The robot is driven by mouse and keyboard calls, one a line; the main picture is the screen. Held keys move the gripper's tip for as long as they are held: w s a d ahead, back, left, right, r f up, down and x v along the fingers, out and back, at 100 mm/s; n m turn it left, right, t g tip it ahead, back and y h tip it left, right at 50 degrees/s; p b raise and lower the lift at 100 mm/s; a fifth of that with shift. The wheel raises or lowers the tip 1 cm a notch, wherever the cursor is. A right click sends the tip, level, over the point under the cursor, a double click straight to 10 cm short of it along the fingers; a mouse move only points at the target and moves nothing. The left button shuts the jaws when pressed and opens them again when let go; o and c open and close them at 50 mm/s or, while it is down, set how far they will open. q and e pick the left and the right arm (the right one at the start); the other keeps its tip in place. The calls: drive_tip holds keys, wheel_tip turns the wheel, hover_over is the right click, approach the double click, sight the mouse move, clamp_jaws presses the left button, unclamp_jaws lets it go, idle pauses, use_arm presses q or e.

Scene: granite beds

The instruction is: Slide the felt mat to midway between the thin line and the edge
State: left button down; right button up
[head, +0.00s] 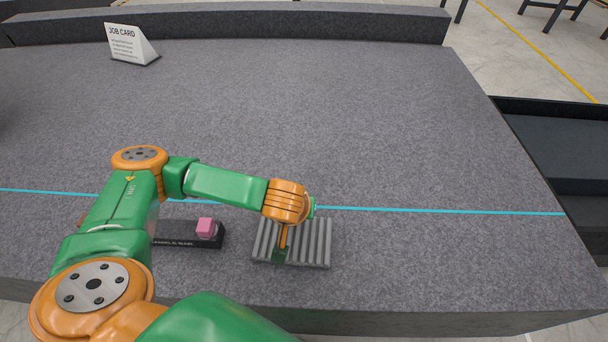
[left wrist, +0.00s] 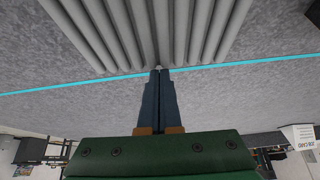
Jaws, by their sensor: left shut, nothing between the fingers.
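The felt mat (head: 315,243) is a grey ribbed rectangle on the granite bed, its ribs running from back to front. It lies between the thin cyan line (head: 430,210) and the front edge, with its far side close to the line. In the left wrist view the ribbed mat (left wrist: 205,25) fills the top, and the line (left wrist: 70,84) passes by its end. My left gripper (head: 280,256) is over the left part of the mat and hides some ribs. In the left wrist view its dark fingers (left wrist: 157,72) are together and empty; contact with the mat is unclear. My right gripper is out of view.
A job card (head: 128,43) stands at the back left before a raised granite ledge (head: 250,24). The bed is clear right of the mat.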

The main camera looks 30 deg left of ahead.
use_arm(q)
drive_tip(key=shift+s+d, duration=0.25)
drive_tip(key=shift+s, duration=0.4)
drive_tip(key=shift+w+a+b, duration=0.15)
drive_tip(key=shift+w+b, duration=0.2)
drive_tip(key=shift+b, duration=0.05)
wheel_tip(320, 180, up, 5)
drive_tip(key=p, duration=0.3)
drive_tip(key=shift+r+p, duration=0.1)
drive_tip(key=shift+p, duration=0.2)
